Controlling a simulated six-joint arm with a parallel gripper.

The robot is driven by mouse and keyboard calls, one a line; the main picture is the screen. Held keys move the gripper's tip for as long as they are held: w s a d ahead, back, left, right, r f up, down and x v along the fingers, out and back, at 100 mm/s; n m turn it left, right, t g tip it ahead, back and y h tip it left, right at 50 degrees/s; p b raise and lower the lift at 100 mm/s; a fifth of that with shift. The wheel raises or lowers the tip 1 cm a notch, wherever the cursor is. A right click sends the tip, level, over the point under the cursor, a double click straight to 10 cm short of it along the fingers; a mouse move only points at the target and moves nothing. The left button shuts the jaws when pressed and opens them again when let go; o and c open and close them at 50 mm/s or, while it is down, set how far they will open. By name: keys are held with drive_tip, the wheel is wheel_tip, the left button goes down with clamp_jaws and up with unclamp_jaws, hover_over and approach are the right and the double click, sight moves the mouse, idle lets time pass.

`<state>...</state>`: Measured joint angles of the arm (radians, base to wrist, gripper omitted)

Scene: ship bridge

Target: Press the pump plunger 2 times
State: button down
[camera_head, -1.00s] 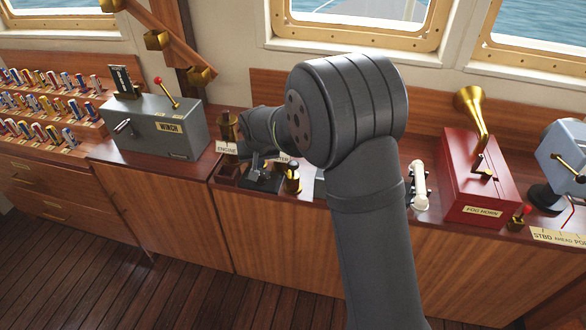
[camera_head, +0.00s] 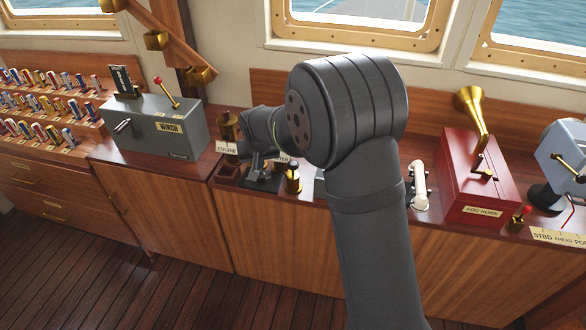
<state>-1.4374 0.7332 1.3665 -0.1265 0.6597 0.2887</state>
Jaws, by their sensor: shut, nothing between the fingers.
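My gripper (camera_head: 258,167) points down over a small black base (camera_head: 265,184) on the wooden counter, beneath my wrist. Its fingers are small and dark here, and they look shut with nothing held. I cannot make out the pump plunger for certain; my gripper and wrist cover part of this spot. A short brass fitting with a dark top (camera_head: 292,178) stands just right of my gripper. I cannot tell whether my fingertips touch anything.
A grey winch box (camera_head: 160,128) with a red-knobbed lever stands to the left. To the right are a white handle (camera_head: 420,186), a red fog horn box (camera_head: 470,180) with a brass horn (camera_head: 472,110), and a grey-blue device (camera_head: 562,152). My arm hides the middle of the counter.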

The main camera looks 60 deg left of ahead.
idle(0.7)
wheel_tip(320, 180, up, 11)
drive_tip(key=n+t+h, duration=0.1)
drive_tip(key=n+t, duration=0.6)
drive_tip(key=n, duration=1)
hover_over(290, 165)
drive_tip(key=shift+f, duration=0.1)
drive_tip(key=shift+f, duration=4.35)
drive_tip(key=shift+f, duration=0.15)
drive_tip(key=shift+f, duration=0.3)
